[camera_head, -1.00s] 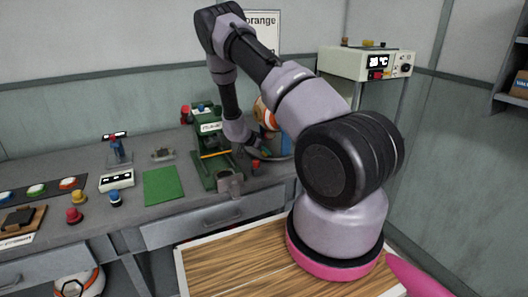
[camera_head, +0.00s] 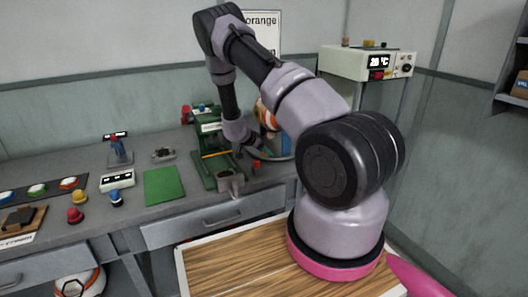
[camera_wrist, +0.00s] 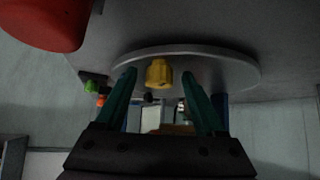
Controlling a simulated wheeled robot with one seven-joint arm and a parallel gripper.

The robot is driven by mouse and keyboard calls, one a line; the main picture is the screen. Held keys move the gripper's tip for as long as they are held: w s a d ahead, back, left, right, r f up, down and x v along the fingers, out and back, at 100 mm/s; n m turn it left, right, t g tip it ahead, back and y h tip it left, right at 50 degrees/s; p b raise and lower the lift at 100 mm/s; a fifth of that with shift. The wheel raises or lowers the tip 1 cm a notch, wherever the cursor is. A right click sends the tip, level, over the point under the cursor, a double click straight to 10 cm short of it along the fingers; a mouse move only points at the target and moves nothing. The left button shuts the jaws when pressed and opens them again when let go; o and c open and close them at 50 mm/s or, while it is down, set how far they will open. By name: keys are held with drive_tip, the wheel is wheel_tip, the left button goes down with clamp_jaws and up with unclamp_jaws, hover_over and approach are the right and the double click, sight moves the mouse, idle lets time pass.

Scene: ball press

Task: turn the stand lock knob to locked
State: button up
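The yellow stand lock knob (camera_wrist: 159,74) shows in the wrist view at the rim of a round grey plate (camera_wrist: 225,70), which I take to be the ball stand. My gripper (camera_wrist: 160,80) is open, with one green finger on each side of the knob. The fingers look apart from the knob, but I cannot tell how deep they reach around it. In the head view, an orange, white and blue ball (camera_head: 267,118) sits on the stand behind my wrist. The knob is hidden there, and its lock setting cannot be read.
A green press (camera_head: 212,155) stands close left of my gripper. A red object (camera_wrist: 45,18) fills the upper left corner of the wrist view. A green mat (camera_head: 164,186) and several buttons lie further left on the grey bench. A controller box (camera_head: 368,63) stands at the back right.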

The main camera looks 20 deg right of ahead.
drive_tip(key=v, duration=1.1)
